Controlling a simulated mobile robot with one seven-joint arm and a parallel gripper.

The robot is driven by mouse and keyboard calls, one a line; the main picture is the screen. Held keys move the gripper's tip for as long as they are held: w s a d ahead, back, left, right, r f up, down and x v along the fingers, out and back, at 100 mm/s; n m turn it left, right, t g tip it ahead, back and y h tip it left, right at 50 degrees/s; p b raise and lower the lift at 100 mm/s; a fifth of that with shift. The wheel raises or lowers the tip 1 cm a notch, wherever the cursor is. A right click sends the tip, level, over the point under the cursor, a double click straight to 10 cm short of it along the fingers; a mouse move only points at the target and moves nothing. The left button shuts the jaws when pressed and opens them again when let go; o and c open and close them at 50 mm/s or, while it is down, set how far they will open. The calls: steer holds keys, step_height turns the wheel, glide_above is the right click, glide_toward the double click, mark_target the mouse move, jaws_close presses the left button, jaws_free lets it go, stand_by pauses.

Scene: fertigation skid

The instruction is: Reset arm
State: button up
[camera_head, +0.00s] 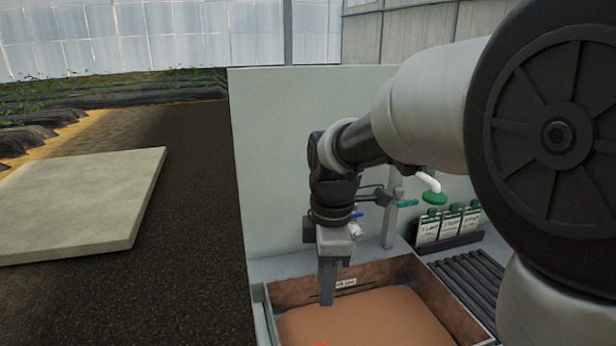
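My gripper (328,285) hangs straight down over the back left part of a brown-walled box (440,297). The box holds a smooth orange-brown fill (365,322). The gripper's fingers look like one narrow grey block from this side, so I cannot tell whether they are apart or hold anything. My arm reaches in from the right and bends down at the wrist. The tips look to be near the box's back wall, and their height above the fill is hard to judge.
Several bottles with green caps and white labels (450,226) stand in a dark rack beside a ribbed black surface (468,280). A white spout with a green end (434,197) and a blue-green valve (406,203) are close behind my wrist. A pale slab (80,200) lies at left on dark ground.

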steer(key=s+d+r+m+t, duration=0.2)
steer(key=s+d+r+m, duration=0.1)
steer(key=s+d+m, duration=0.2)
steer(key=s+d+r+m+t, duration=0.3)
steer(key=s+d+m, duration=0.2)
steer(key=s+m, duration=0.5)
steer(key=m, duration=0.3)
steer(key=shift+d+r+m, duration=0.3)
